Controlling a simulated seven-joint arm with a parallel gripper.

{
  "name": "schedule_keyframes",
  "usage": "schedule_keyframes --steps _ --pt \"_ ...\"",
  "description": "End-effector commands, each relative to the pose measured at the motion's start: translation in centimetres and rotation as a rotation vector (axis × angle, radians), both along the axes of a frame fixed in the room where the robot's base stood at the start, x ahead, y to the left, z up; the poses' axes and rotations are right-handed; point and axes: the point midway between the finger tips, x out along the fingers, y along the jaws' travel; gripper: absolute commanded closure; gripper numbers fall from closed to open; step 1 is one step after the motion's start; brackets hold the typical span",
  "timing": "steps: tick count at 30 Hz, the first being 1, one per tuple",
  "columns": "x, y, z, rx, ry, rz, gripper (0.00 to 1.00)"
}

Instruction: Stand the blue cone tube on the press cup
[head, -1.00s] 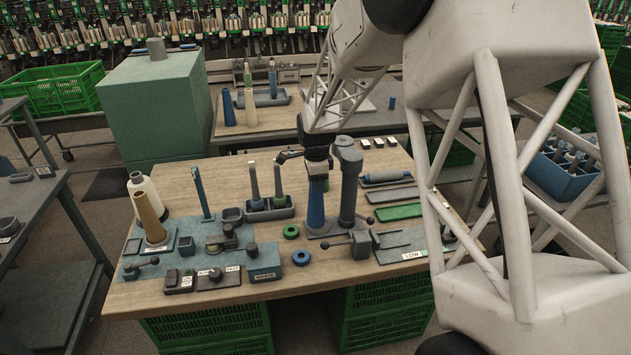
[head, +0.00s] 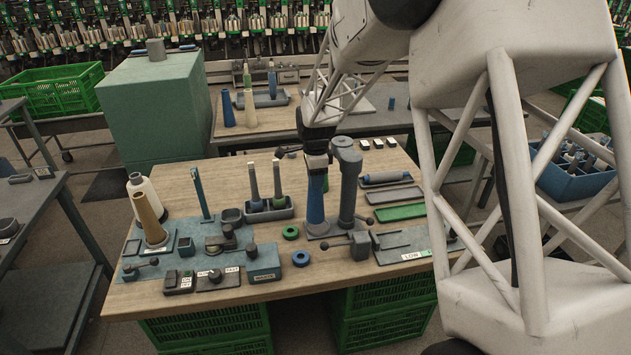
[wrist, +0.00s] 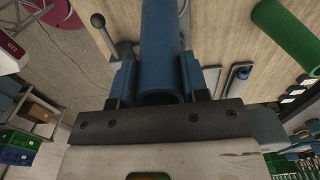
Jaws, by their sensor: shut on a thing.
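The blue cone tube (head: 316,203) is upright beside the grey press column (head: 348,188), over the press base plate (head: 330,232). My gripper (head: 317,165) is shut on the tube near its upper end. In the wrist view my gripper (wrist: 159,78) has a finger on each side of the tube (wrist: 160,35), with its open end toward the camera. The tube's lower end is at or just above the press base. The press cup is hidden behind the tube, so I cannot tell whether they touch.
A press lever (head: 338,243) lies in front of the base. A green ring (head: 291,232) and a blue ring (head: 301,258) lie to the left. A grey tray (head: 268,214) with upright spindles is behind them. Green (head: 400,212) and grey trays lie to the right.

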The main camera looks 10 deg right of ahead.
Motion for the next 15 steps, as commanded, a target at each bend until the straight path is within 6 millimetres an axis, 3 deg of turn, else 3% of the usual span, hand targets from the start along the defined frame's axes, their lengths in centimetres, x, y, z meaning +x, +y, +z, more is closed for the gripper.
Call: schedule_keyframes --steps 15 --pt "0.0 0.0 2.9 0.0 0.0 0.0 0.8"
